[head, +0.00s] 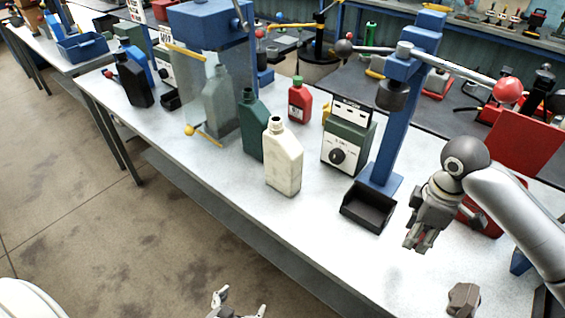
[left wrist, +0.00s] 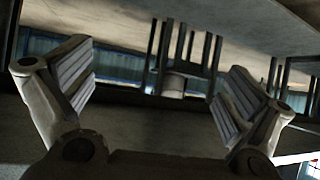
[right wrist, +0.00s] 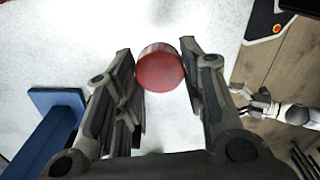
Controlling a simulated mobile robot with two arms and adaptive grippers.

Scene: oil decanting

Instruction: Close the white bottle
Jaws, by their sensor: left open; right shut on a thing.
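The white bottle (head: 283,165) stands upright on the workbench in the head view, its neck open with no cap on it. My right gripper (head: 418,246) is over the right part of the bench, to the right of the bottle and apart from it. In the right wrist view it is shut on a round red cap (right wrist: 160,68), held between the fingertips. My left gripper (head: 237,302) is open and empty, low in front of the bench edge. The left wrist view shows its spread fingers with nothing between them. The bottle is in neither wrist view.
A dark green bottle (head: 253,124) stands close behind the white one, and a red bottle (head: 299,102) farther back. A green device with a dial (head: 347,146), a black bin (head: 368,208) and a blue press stand (head: 390,120) lie between bottle and right gripper. The bench front (head: 300,235) is clear.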

